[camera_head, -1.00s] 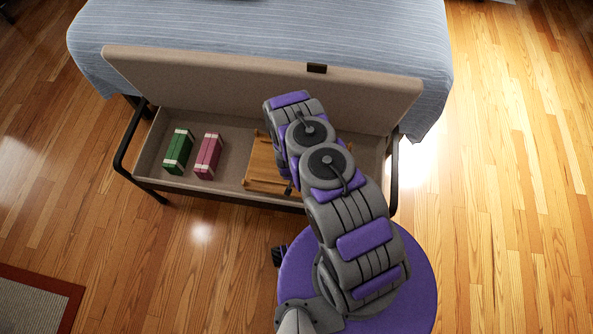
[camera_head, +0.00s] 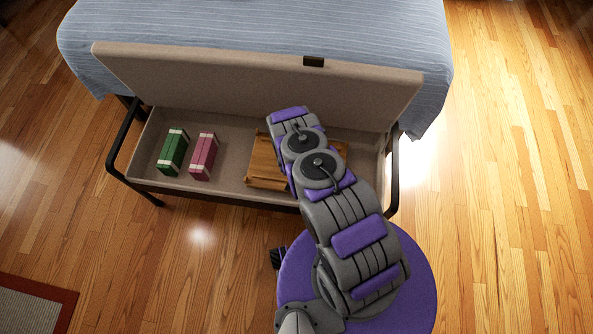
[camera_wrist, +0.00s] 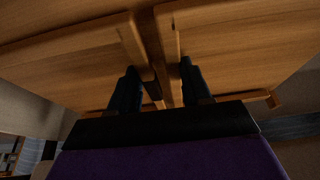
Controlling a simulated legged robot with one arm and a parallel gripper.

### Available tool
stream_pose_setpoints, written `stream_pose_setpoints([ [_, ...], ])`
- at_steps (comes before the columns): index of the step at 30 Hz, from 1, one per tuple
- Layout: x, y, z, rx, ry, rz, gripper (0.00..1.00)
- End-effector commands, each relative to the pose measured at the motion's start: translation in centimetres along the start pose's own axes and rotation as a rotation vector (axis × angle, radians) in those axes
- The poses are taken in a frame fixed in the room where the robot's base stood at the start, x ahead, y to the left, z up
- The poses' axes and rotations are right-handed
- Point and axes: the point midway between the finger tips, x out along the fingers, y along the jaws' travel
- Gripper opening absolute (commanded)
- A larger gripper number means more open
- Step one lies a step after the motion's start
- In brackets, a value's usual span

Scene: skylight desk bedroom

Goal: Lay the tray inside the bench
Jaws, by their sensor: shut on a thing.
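The wooden tray (camera_head: 264,166) is at the right part of the open bench (camera_head: 222,191), within its walls in the head view. My arm hides much of the tray. In the wrist view the tray (camera_wrist: 70,62) fills the upper part, seen close up. My gripper (camera_wrist: 160,85) has its two dark fingers on either side of a wooden bar of the tray and is shut on it. The head view does not show my fingertips. I cannot tell whether the tray touches the bench floor. The bench lid (camera_head: 200,78) stands raised at the back.
A green box (camera_head: 173,152) and a pink box (camera_head: 204,156) lie in the left part of the bench. A bed (camera_head: 260,30) stands behind the lid. Black side rails (camera_head: 118,150) flank the bench. A rug (camera_head: 35,303) lies at lower left; the wooden floor is otherwise clear.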

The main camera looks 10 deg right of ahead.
Motion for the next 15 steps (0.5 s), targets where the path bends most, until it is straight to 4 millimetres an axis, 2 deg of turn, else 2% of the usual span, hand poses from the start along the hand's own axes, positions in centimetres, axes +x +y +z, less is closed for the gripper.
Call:
stream_pose_setpoints([
  [1,0.66,0.02,0.60,-0.004,-0.005,0.001,0.00],
  [10,0.56,-0.01,0.59,-0.004,-0.005,0.001,0.00],
  [11,0.57,0.00,0.61,-0.004,-0.005,0.001,0.50],
  [15,0.58,0.00,0.63,-0.004,-0.006,0.001,0.64],
])
